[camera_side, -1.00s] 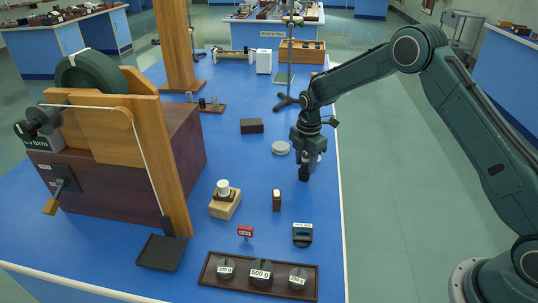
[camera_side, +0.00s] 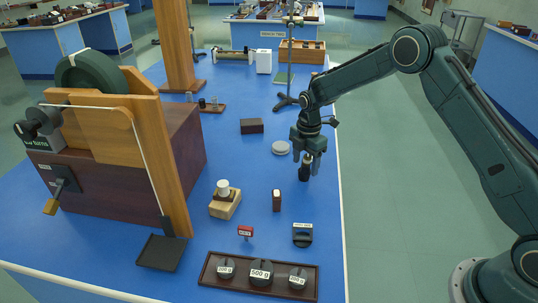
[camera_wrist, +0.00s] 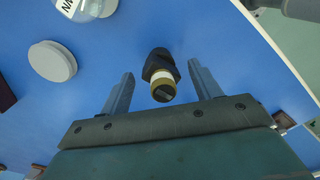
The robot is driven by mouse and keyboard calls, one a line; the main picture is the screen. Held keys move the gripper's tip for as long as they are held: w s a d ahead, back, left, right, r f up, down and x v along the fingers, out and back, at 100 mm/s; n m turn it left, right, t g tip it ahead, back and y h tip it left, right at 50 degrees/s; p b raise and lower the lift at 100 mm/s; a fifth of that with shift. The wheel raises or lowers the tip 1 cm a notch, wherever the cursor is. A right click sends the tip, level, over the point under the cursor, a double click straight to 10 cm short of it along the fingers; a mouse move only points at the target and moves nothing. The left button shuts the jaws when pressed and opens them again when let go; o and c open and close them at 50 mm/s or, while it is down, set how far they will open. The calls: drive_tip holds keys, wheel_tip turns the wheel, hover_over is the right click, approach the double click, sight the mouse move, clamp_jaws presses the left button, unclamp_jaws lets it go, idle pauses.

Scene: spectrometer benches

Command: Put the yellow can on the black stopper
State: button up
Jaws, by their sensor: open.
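The can (camera_wrist: 162,93), with a brass-yellow end, a pale band and a dark top, stands on a black piece (camera_wrist: 157,60) that looks like the black stopper. In the side view the black stopper (camera_side: 304,174) stands on the blue bench under my gripper, with the pale part of the can (camera_side: 308,159) above it. My gripper (camera_side: 308,163) is open around the can. In the wrist view my gripper (camera_wrist: 160,70) shows a finger on each side, with clear gaps to the can. The joint between can and stopper is partly hidden.
A pale round disc (camera_side: 281,148) lies left of the stopper, and a small brown block (camera_side: 276,201) stands in front. A dark box (camera_side: 252,126) lies behind. A tray of weights (camera_side: 212,276) is at the front. The bench's right edge (camera_side: 341,200) is close by.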

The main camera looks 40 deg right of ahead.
sight(307, 156)
wheel_tip(307, 156, up, 12)
drive_tip(key=shift+f, duration=0.1)
idle(0.5)
drive_tip(key=shift+r, duration=0.2)
idle(0.3)
drive_tip(key=s+a+r+m+t, duration=0.25)
drive_tip(key=s+r+m, duration=0.65)
drive_tip(key=s+r, duration=0.75)
drive_tip(key=s+f+m+t, duration=0.1)
drive_tip(key=s+m+t, duration=0.2)
drive_tip(key=s+m, duration=0.6)
drive_tip(key=s, duration=1.2)
drive_tip(key=shift+a+f, duration=0.2)
